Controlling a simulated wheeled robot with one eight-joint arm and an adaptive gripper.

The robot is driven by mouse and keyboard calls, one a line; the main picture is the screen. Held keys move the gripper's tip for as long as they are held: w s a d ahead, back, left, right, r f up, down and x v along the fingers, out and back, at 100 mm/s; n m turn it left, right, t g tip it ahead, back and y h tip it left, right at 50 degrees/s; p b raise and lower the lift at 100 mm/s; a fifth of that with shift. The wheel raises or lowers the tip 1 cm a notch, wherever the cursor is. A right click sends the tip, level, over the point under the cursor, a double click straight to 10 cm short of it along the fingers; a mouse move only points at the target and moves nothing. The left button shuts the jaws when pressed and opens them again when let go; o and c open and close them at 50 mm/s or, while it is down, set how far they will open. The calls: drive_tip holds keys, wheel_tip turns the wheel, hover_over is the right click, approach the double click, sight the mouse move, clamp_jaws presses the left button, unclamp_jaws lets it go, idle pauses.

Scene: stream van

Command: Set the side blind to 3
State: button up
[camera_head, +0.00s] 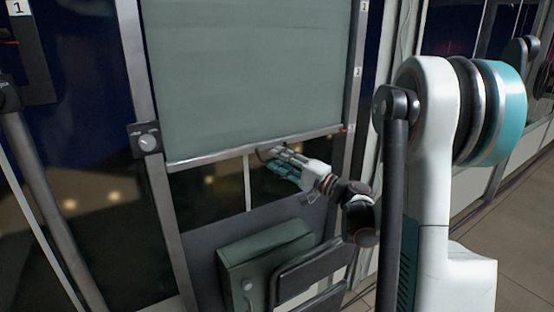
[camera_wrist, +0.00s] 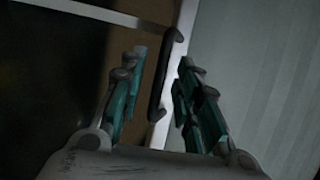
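The side blind (camera_head: 245,70) is a grey-green sheet pulled far down its window; it also shows in the wrist view (camera_wrist: 255,70). Its pale bottom bar (camera_head: 210,157) runs across the window. A red pointer (camera_head: 345,130) at the bar's right end is beside the lowest visible mark on the right frame, too small to read surely. A dark handle (camera_wrist: 165,75) is on the bar. My gripper (camera_wrist: 161,58) is open, with one finger on each side of the handle; it also shows at the bar in the head view (camera_head: 270,155). I cannot tell whether it touches.
A knob (camera_head: 148,141) is on the left window post. A green box (camera_head: 262,262) stands below the blind, with dark panels (camera_head: 312,268) beside it. Another window with a label "1" (camera_head: 18,7) is at the left. Open floor (camera_head: 510,215) shows at the right.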

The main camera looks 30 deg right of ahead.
drive_tip(key=v, duration=1)
drive_tip(key=shift+s, duration=0.3)
